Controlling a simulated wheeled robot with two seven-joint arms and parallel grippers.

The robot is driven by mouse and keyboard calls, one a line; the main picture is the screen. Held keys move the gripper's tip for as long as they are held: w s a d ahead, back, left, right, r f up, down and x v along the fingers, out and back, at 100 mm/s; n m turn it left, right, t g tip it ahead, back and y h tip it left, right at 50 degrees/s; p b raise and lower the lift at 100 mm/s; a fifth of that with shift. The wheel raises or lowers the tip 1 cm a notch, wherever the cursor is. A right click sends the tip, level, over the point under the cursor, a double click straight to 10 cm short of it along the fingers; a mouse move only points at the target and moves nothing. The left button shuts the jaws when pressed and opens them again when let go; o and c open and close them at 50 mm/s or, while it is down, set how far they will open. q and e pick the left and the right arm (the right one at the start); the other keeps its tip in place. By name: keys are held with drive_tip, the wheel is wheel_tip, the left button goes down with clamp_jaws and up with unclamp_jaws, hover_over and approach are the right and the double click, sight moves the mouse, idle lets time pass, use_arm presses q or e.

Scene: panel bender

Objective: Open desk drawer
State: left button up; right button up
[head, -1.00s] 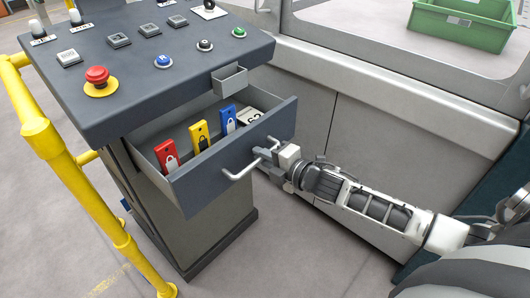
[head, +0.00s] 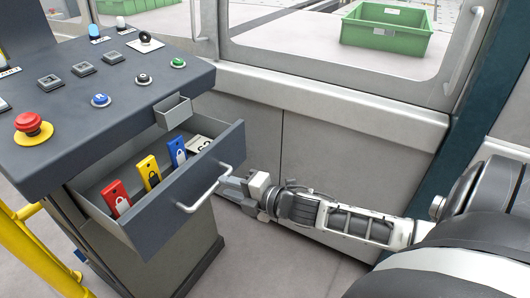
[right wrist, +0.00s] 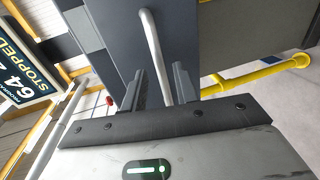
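The desk drawer (head: 152,226) stands pulled out of the dark grey control desk (head: 120,115), its inside showing. Its pale bar handle (head: 206,190) is on the front panel. In the drawer are a red tag (head: 116,197), a yellow tag (head: 148,172), a blue tag (head: 177,151) and a white item (head: 198,143). My right gripper (head: 232,184) is at the right end of the handle. In the right wrist view its fingers (right wrist: 160,88) are apart, with the handle (right wrist: 153,48) between them and gaps showing beside it. My left gripper is not in view.
A red emergency button (head: 30,123) and several other buttons sit on the desk top. A yellow rail (head: 38,250) stands at the left. A grey machine wall (head: 330,150) runs behind my right arm. A green crate (head: 386,28) lies beyond the window.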

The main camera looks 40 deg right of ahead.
drive_tip(key=v, duration=1.1)
drive_tip(key=shift+s, duration=0.2)
drive_tip(key=shift+d, duration=0.1)
drive_tip(key=s+a+f+m+g+h, duration=0.1)
drive_tip(key=s+a+f+m+g, duration=0.1)
drive_tip(key=a+f+m, duration=0.5)
drive_tip(key=s+a+f+m+g, duration=0.2)
drive_tip(key=s+a+f+m, duration=0.2)
drive_tip(key=a+m, duration=0.5)
wheel_tip(320, 180, down, 3)
drive_tip(key=m, duration=0.3)
drive_tip(key=shift+s+a+g+h, duration=0.2)
drive_tip(key=shift+g+h, duration=0.1)
drive_tip(key=shift+h, duration=0.1)
